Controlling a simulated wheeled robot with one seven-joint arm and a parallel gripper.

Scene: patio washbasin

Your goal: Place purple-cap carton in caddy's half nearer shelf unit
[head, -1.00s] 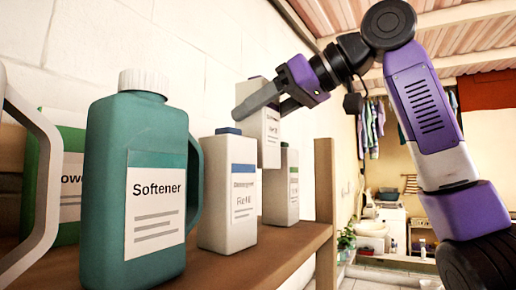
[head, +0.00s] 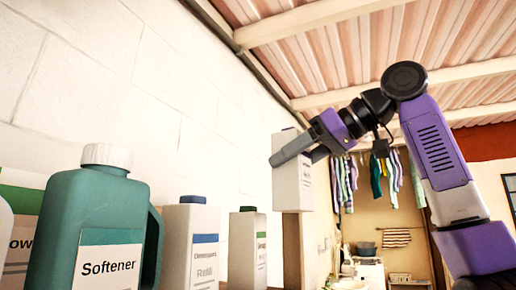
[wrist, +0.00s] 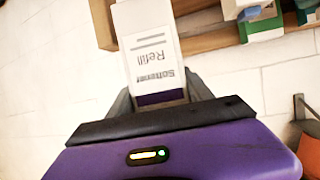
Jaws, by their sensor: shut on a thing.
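The purple-cap carton (head: 292,178) is white with a purple band and "Softener Refill" text, which reads upside down in the wrist view (wrist: 150,58). My gripper (head: 300,148) is shut on its upper part and holds it in the air, right of the other cartons in the head view. The cap itself is mostly hidden by the jaws. In the wrist view, the carton sits between the two grey fingers of my gripper (wrist: 160,98). The caddy is not seen in either view.
The shelf holds a green Softener jug (head: 90,225), a blue-cap carton (head: 190,245) and a green-cap carton (head: 248,248). A wooden shelf edge (wrist: 205,40) shows in the wrist view. Behind hang clothes (head: 375,180) near a washing area. Open space lies right of the shelf.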

